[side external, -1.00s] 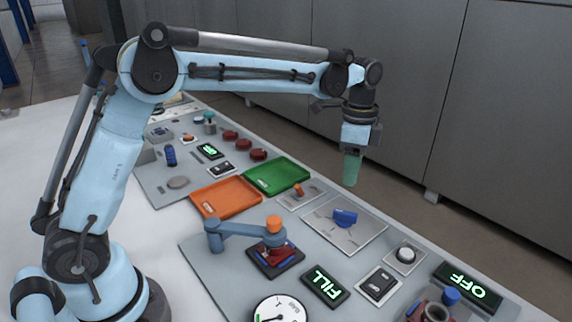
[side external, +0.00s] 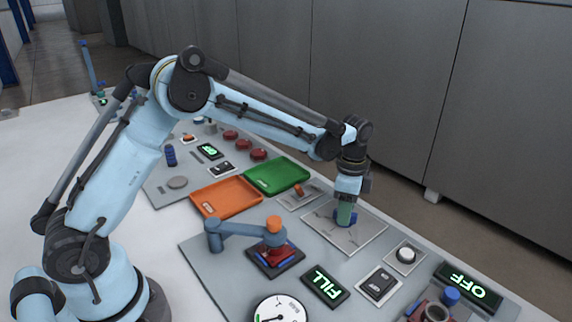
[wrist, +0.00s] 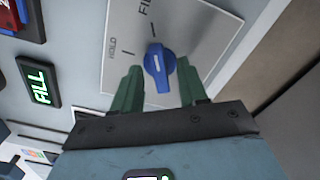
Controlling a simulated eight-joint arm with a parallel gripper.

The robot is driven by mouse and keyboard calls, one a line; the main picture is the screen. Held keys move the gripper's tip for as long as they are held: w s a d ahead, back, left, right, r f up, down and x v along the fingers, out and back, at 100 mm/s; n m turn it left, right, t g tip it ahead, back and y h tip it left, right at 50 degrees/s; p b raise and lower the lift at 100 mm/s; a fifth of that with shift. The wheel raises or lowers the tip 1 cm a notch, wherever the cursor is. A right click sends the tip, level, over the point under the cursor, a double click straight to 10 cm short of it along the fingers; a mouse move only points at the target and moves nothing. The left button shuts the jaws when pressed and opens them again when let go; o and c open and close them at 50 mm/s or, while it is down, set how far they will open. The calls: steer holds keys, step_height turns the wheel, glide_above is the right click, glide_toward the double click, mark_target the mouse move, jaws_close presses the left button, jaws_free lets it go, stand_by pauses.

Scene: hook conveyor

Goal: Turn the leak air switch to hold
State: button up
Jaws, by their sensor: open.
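The leak air switch is a blue knob (wrist: 159,72) on a square grey plate (wrist: 203,30) marked HOLD and FILL. In the wrist view, its white-marked end points up, roughly toward the FILL tick, with HOLD to the left. My gripper (wrist: 159,65) is open, its green fingers on the left and right of the knob. I cannot tell whether either finger touches it. In the side view, my gripper (side external: 345,214) is low over the plate (side external: 330,234) and hides much of the knob.
A lit display (side external: 319,285) reads FILL, and another display (side external: 468,287) reads OFF. A white button (side external: 406,255) and a rocker switch (side external: 379,285) sit nearby. Orange (side external: 226,196) and green (side external: 276,175) trays lie beyond, and a blue lever with an orange cap (side external: 274,224) stands left.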

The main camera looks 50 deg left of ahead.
steer(key=shift+c, duration=0.3)
jaws_close()
steer(key=shift+n, duration=0.3)
steer(key=n, duration=1.1)
stand_by(0.4)
steer(key=shift+o, duration=0.3)
jaws_free()
